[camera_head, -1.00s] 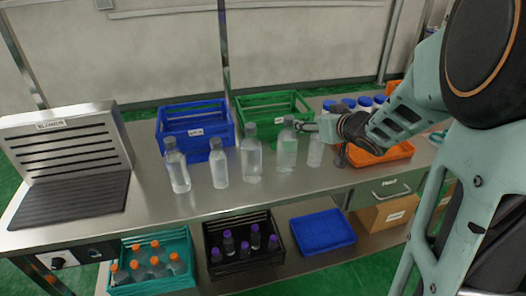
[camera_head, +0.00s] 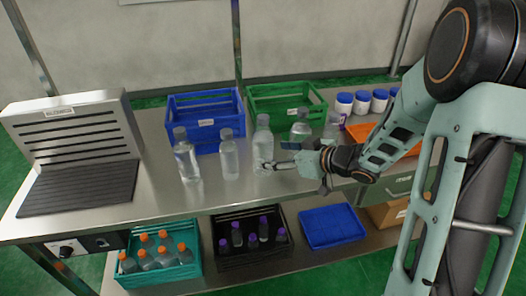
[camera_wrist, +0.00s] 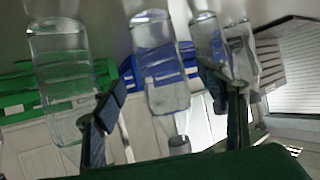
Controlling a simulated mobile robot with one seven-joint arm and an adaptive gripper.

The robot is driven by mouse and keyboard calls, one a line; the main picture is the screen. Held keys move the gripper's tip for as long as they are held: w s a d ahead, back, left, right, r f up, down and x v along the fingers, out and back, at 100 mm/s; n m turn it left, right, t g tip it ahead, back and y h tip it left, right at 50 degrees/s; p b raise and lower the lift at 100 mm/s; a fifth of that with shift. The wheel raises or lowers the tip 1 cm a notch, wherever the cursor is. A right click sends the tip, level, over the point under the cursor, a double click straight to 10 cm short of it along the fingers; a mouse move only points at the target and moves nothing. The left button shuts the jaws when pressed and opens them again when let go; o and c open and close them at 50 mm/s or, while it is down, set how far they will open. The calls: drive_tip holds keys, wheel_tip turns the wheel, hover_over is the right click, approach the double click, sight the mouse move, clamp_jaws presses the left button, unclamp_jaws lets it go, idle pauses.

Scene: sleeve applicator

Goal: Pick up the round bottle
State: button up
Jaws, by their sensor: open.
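Several clear bottles with grey caps stand upright in a row on the steel table: a first bottle (camera_head: 187,160) at the left, a second (camera_head: 229,158), a tall third (camera_head: 263,142), a fourth (camera_head: 300,130) and a fifth (camera_head: 332,132). I cannot tell for sure which one is the round bottle. My gripper (camera_head: 276,164) is open, level with the third bottle's lower body and close to its right side. The wrist view looks upside down; there a bottle (camera_wrist: 160,70) shows in the gap between the open fingers (camera_wrist: 168,115), not clasped. Another bottle (camera_wrist: 62,80) stands left of the fingers.
A blue crate (camera_head: 205,134) and a green crate (camera_head: 275,91) stand behind the bottles. White jars with blue lids (camera_head: 344,102) and an orange tray (camera_head: 362,132) are at the right. A slotted blower (camera_head: 75,135) is at the left. Crates sit on the lower shelf.

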sight(263, 150)
drive_tip(key=x, duration=0.5)
drive_tip(key=shift+w+a+r, duration=0.1)
drive_tip(key=shift+a+r, duration=0.1)
drive_tip(key=shift+a, duration=0.1)
drive_tip(key=c, duration=1.5)
drive_tip(key=shift+r, duration=0.1)
drive_tip(key=shift+c, duration=1.3)
drive_tip(key=shift+r, duration=0.1)
